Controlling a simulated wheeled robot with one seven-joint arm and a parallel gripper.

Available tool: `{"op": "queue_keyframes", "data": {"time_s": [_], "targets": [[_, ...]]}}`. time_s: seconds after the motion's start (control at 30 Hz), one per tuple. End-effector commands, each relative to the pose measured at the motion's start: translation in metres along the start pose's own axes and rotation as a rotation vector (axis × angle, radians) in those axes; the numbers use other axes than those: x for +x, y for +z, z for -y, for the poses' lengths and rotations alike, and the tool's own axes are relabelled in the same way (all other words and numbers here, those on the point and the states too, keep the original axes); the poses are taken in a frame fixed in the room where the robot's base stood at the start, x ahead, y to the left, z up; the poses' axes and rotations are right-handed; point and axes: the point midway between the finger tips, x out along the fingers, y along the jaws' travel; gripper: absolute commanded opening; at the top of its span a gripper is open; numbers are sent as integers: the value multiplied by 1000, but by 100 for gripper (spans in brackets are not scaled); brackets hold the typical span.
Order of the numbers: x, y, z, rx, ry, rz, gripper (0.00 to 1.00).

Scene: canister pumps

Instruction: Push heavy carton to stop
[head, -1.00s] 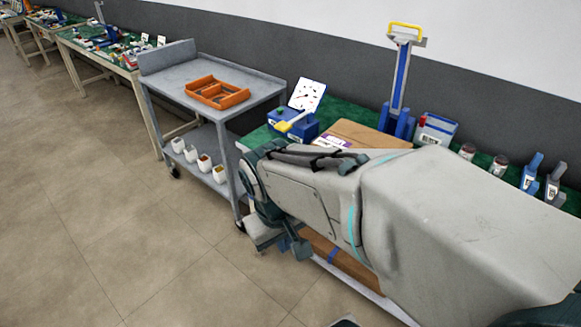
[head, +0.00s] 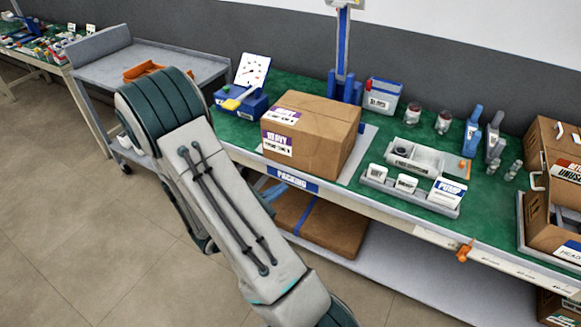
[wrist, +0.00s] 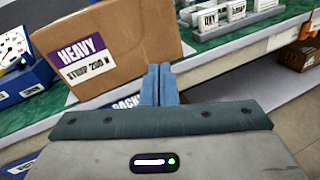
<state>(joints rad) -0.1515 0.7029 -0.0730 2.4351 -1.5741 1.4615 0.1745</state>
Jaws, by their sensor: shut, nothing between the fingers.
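The heavy carton (head: 318,138) is a closed brown box with a purple-and-white HEAVY label. It stands upright on the green packing bench (head: 232,131), partly over a grey plate (head: 362,150) that shows at its right. In the wrist view the carton (wrist: 105,42) fills the upper left. My gripper (wrist: 160,85) is shut and empty. Its blue fingers point toward the bench's front edge and overlap the carton's lower right corner in the picture. I cannot tell whether they touch it. No stop can be made out with certainty.
A blue upright device (head: 343,60) stands behind the carton, and a blue unit with a dial (head: 243,100) stands to its left. A tray of white boxes (head: 412,187) is at its right. A grey cart (head: 88,68) is at the left. Floor is open in front.

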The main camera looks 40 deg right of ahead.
Motion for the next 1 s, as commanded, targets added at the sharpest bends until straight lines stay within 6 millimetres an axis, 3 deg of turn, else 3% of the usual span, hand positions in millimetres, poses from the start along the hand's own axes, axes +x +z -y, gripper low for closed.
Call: {"op": "queue_keyframes", "data": {"time_s": [0.03, 0.2, 0.47, 1.0], "targets": [[0, -14, -6, -50, 60, 12, 0], [-4, -45, -23, -148, 224, 33, 0], [0, -59, -32, -188, 298, 36, 0], [99, -56, -62, -187, 294, 37, 0]]}}
